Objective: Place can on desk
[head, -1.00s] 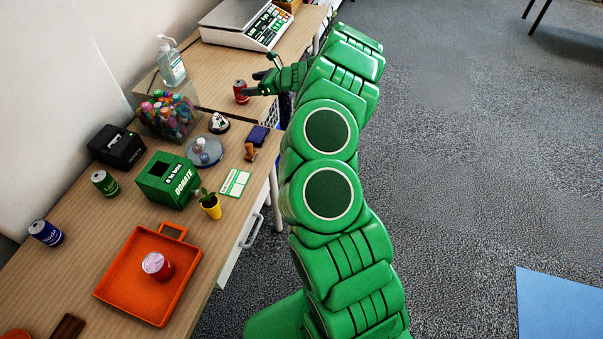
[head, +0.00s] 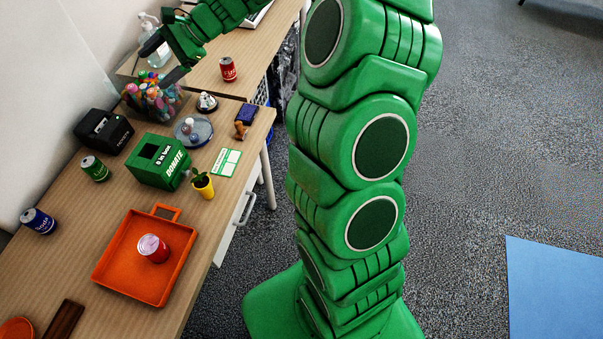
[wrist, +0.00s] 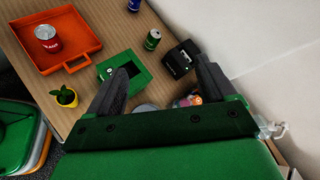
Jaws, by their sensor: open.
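A red can (head: 228,69) stands upright on the far desk (head: 205,78), away from my gripper. My gripper (head: 165,62) is open and empty, raised above the clear box of colourful items at the left. In the wrist view its two dark fingers (wrist: 160,90) are spread apart with nothing between them. Another red can (head: 153,248) stands upright in the orange tray (head: 118,283) on the near desk (head: 75,265); it also shows in the wrist view (wrist: 47,39). A green can (head: 95,169) and a blue can (head: 38,221) stand on the near desk.
The green donation box (head: 160,162), black device (head: 104,131), yellow plant pot (head: 203,187), glass-domed dish (head: 193,131) and clear box (head: 155,98) crowd the near desk's far half. A sanitizer bottle (head: 153,42) stands behind. Bare wood lies left of the tray.

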